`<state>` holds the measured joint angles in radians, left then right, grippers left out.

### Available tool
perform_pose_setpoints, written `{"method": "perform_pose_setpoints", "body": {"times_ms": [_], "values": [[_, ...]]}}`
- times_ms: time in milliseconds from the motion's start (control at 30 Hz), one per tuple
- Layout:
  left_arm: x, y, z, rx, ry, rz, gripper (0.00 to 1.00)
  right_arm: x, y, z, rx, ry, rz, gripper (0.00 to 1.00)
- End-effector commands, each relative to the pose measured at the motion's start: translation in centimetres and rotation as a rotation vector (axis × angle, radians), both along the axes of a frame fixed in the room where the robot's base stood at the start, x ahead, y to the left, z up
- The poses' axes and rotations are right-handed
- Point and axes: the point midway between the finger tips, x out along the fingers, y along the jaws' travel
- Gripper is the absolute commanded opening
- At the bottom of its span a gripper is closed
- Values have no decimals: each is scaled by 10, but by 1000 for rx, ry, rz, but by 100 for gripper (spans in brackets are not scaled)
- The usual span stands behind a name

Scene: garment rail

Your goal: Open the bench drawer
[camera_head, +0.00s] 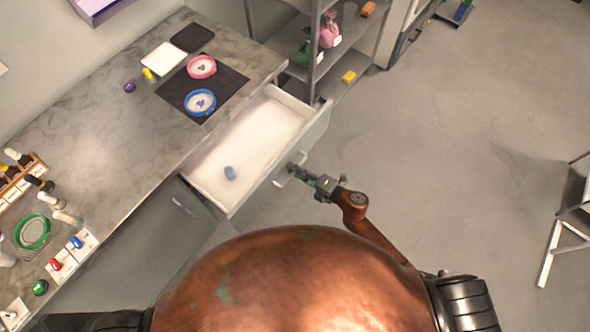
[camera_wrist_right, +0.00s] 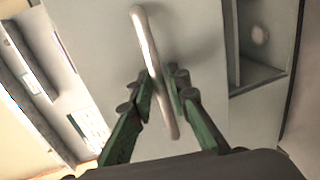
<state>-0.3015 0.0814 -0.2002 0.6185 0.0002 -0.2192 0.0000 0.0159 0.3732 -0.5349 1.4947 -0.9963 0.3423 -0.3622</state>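The bench drawer (camera_head: 318,125) is pulled out from the bench, and its white interior shows in the head view. My right gripper (camera_head: 298,172) is at this handle. In the right wrist view the handle (camera_wrist_right: 146,35) runs between the two green fingers (camera_wrist_right: 162,88), which are closed in on it from both sides. My left gripper is out of view.
The bench top (camera_head: 95,140) holds a dark mat (camera_head: 228,84) with pink and blue rings, and bottles and racks at the left. A shelf unit (camera_head: 330,60) stands just beyond the drawer. The floor (camera_head: 450,150) at right is clear, except for a white-legged stand (camera_head: 552,250).

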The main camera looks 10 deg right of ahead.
Motion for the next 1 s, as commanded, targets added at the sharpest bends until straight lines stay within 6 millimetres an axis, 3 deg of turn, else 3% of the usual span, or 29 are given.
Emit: {"method": "perform_pose_setpoints", "body": {"times_ms": [167, 633, 1000], "values": [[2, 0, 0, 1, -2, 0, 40, -10, -11, 2, -1, 2, -1, 16], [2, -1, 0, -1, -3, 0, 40, -69, -75, 20, -1, 2, -1, 16], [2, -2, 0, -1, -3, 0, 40, -80, -87, 24, 0, 0, 0, 16]]}}
